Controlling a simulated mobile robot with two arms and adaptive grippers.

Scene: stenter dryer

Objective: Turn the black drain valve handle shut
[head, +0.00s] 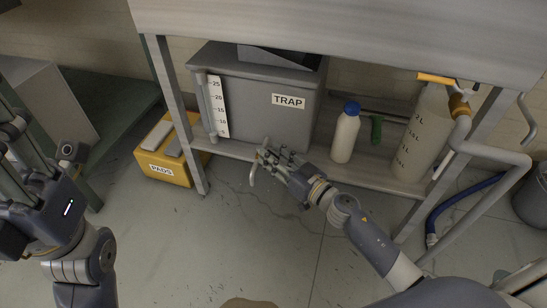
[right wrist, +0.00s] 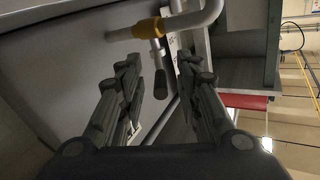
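The black drain valve handle (right wrist: 160,83) shows in the right wrist view as a dark grip on a short metal stem. It hangs beside the yellow collar (right wrist: 148,28) of a bent metal drain pipe (right wrist: 198,15). In the head view the drain pipe (head: 252,174) comes out low on the grey TRAP tank (head: 262,110); my gripper hides the handle there. My right gripper (head: 268,156) is open, its fingers on either side of the handle in the wrist view (right wrist: 160,68); I see no clear contact. My left gripper (head: 18,140) is at the left edge, away from the tank.
A white bottle with a blue cap (head: 345,136) and a large marked container (head: 420,130) stand on the shelf right of my right gripper. A yellow PADS box (head: 165,170) is on the floor left of the frame leg (head: 176,110). The floor in front is mostly clear.

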